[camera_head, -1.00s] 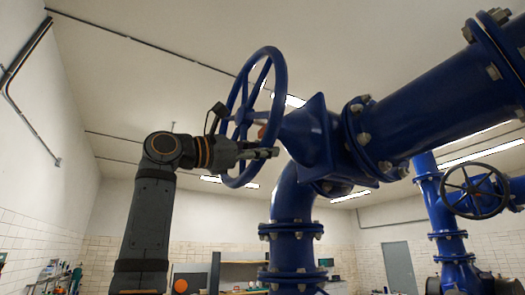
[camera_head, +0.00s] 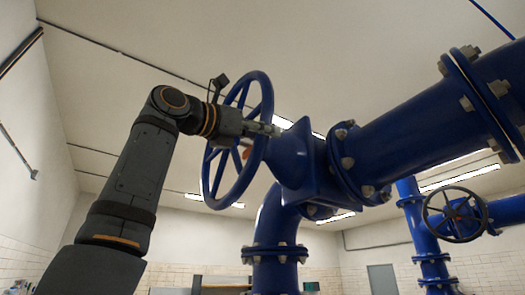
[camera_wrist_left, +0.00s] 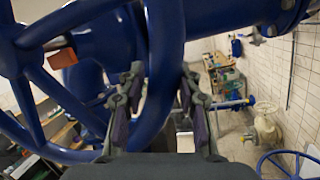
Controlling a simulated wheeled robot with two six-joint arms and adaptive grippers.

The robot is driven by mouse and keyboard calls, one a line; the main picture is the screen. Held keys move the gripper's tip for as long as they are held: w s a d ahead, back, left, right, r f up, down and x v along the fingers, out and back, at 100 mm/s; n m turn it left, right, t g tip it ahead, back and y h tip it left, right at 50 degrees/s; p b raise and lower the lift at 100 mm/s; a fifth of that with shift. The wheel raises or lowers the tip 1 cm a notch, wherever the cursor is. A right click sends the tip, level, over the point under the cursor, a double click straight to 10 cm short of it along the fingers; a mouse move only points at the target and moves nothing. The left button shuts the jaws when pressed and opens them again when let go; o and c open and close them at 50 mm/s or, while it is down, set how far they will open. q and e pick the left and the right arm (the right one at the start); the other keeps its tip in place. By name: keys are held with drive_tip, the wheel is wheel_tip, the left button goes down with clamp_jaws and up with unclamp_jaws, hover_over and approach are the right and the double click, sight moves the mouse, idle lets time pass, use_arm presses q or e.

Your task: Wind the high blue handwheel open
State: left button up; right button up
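The high blue handwheel (camera_head: 266,100) stands upright on a blue valve body in the middle of the head view. It fills the left and centre of the left wrist view (camera_wrist_left: 165,60). My left gripper (camera_head: 266,128) reaches the wheel's upper part from the left, fingers pointing right. In the left wrist view, my left gripper (camera_wrist_left: 160,100) has its fingers apart, one on each side of the rim. The rim passes between them; firm contact cannot be told. A small orange piece (camera_wrist_left: 62,55) shows near the hub. My right gripper is not in view.
The blue valve body (camera_head: 300,155) and a thick flanged pipe (camera_head: 420,125) lie right of the wheel. A smaller, lower handwheel (camera_head: 455,214) is at the far right. In the left wrist view, a tiled wall (camera_wrist_left: 275,80) and floor lie to the right.

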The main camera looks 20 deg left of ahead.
use_arm(q)
drive_tip(key=shift+o, duration=0.8)
drive_tip(key=shift+s+a, duration=0.1)
drive_tip(key=v, duration=1.1)
drive_tip(key=shift+s+f, duration=0.15)
drive_tip(key=shift+s, duration=0.2)
drive_tip(key=shift+w+a, duration=0.1)
